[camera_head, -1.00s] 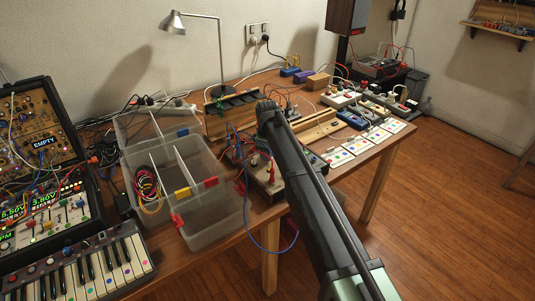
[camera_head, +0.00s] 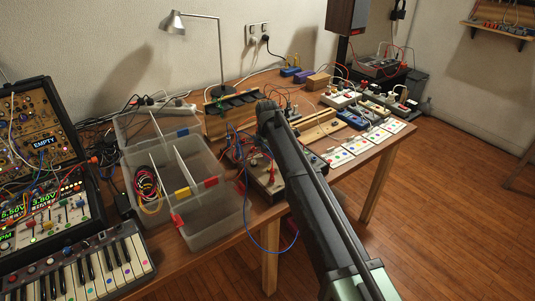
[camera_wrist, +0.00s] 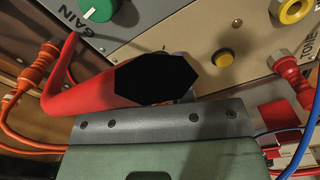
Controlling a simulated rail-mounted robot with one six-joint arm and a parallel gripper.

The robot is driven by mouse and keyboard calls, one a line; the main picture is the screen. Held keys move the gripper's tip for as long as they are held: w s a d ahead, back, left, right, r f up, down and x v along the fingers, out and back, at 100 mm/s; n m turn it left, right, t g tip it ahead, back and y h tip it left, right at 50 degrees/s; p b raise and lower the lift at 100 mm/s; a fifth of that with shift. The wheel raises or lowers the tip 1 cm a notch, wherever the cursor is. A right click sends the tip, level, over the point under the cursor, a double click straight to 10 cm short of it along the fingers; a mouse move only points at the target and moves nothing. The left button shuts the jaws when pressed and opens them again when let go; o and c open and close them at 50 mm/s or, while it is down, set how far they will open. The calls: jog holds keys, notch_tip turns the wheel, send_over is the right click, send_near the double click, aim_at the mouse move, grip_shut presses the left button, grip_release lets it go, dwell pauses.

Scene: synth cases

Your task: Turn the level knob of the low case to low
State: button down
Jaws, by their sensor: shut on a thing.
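The low case (camera_head: 262,179) stands near the table's front edge in the head view, partly behind my arm. Its panel (camera_wrist: 205,25) fills the wrist view, with a green knob (camera_wrist: 98,8) marked GAIN, a yellow button (camera_wrist: 222,58) and a yellow-ringed knob (camera_wrist: 292,10) marked TONE. My gripper (camera_wrist: 183,97) reaches the panel between these controls. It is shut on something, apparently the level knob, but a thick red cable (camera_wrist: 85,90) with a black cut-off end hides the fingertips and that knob. The knob's pointer and level marks are not readable.
An orange plug (camera_wrist: 40,65) and a red plug (camera_wrist: 290,72) stick up beside the gripper. A clear divided bin (camera_head: 205,215) stands left of the case, a keyboard (camera_head: 85,268) further left. Several small modules and cards (camera_head: 360,145) lie to the right.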

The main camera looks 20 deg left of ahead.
dwell(0.3)
jog(key=c, duration=1)
grip_release()
notch_tip(320, 180, up, 11)
jog(key=p, duration=1.1)
jog(key=shift+f, duration=0.15)
